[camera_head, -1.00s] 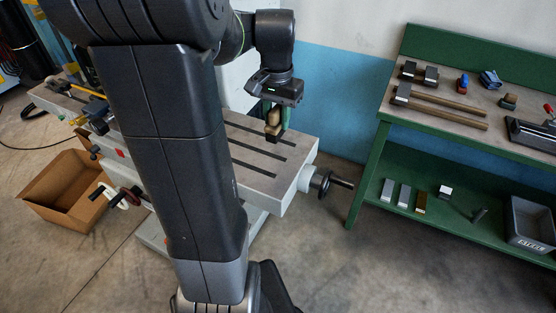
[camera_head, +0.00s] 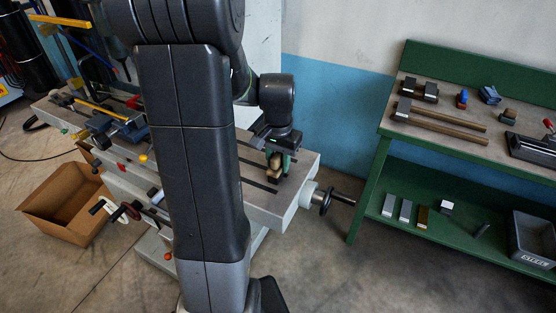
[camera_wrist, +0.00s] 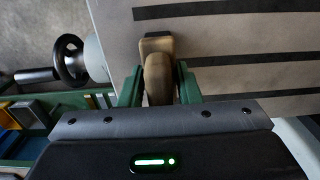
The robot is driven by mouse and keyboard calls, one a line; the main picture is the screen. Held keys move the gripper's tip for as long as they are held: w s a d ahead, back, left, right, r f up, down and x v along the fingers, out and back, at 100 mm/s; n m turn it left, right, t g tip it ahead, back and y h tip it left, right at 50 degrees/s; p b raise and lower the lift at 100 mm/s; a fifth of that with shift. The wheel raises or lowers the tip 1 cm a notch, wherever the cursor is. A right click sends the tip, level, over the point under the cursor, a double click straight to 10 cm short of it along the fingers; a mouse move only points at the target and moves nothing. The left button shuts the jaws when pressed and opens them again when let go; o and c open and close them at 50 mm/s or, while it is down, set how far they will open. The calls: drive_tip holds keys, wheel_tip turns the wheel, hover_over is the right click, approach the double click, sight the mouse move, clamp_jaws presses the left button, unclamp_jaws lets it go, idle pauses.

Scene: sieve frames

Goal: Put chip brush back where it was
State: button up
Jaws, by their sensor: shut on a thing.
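The chip brush, with a rounded wooden handle and a dark lower end (camera_wrist: 158,72), is between the green fingers of my gripper (camera_wrist: 160,88) in the wrist view. The gripper is shut on the handle. In the head view my gripper (camera_head: 279,158) is low over the right end of the grey slotted machine table (camera_head: 262,205), and the brush (camera_head: 274,168) points down from it. The brush end is at or just above the table top; I cannot tell if it touches.
A hand wheel (camera_head: 327,200) sticks out from the table's right end. A green workbench (camera_head: 372,185) on the right bears hammers (camera_head: 440,118) and small tools. A cardboard box (camera_head: 50,222) stands on the floor at left. The slotted surface around the brush is clear.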

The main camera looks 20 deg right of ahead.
drive_tip(key=o, duration=1)
drive_tip(key=shift+f, duration=0.1)
wheel_tip(320, 180, up, 12)
drive_tip(key=shift+r, duration=0.2)
drive_tip(key=shift+f, duration=0.15)
wheel_tip(320, 180, down, 12)
drive_tip(key=shift+r, duration=1.8)
drive_tip(key=shift+f, duration=0.1)
